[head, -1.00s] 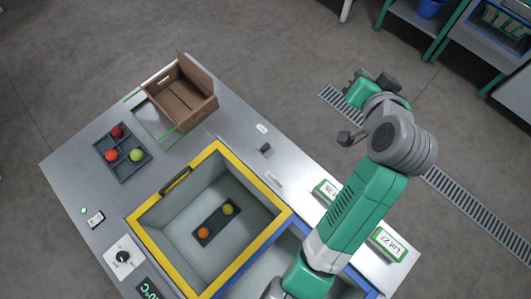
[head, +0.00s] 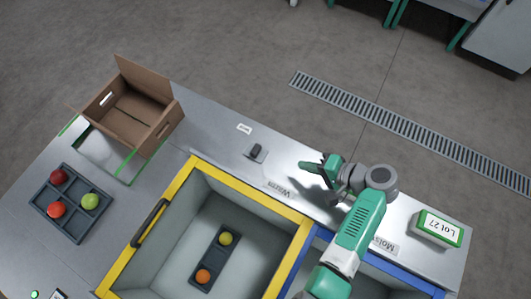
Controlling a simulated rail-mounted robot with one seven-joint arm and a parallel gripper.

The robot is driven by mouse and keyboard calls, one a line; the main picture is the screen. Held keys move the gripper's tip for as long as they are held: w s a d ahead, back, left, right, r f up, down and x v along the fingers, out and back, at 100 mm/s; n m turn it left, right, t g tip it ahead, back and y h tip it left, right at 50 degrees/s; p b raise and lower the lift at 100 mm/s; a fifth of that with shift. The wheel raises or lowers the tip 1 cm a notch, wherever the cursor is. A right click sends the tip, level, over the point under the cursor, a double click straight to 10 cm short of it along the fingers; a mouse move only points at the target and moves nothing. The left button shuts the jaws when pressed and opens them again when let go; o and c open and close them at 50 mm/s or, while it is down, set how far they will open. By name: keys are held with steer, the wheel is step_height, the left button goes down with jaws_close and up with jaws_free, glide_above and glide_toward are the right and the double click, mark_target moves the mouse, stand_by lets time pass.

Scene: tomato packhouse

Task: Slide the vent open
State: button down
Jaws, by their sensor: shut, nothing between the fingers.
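A small dark slider knob (head: 256,150) stands on a grey plate on the steel worktop, beyond the yellow-rimmed bin; I take it to be the vent's slide. A small white label (head: 245,128) lies beside it, too small to read. My gripper (head: 312,166) is to the right of the knob, above the worktop's far side and apart from it. It is shut and empty. My wrist and forearm cover part of the worktop behind the gripper.
The yellow-rimmed bin (head: 178,185) has a black handle and holds a dark tray with two fruits. A blue-rimmed bin (head: 300,258) adjoins it.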

steer(key=b, duration=0.5)
glide_toward(259, 151)
steer(key=f, duration=0.1)
steer(key=a+f, duration=0.1)
steer(key=f, duration=0.2)
steer(key=shift+w+a, duration=0.25)
steer(key=shift+w, duration=0.05)
steer(key=shift+w+a+r+b, duration=0.1)
steer(key=shift+w+a+b, duration=0.15)
steer(key=shift+a, duration=0.35)
steer(key=shift+w+a+r+b, duration=0.1)
steer(key=shift+w+a, duration=0.3)
steer(key=shift+a, duration=0.15)
steer(key=shift+w+a+r, duration=0.15)
steer(key=shift+w+a, duration=0.15)
steer(key=shift+a, duration=0.2)
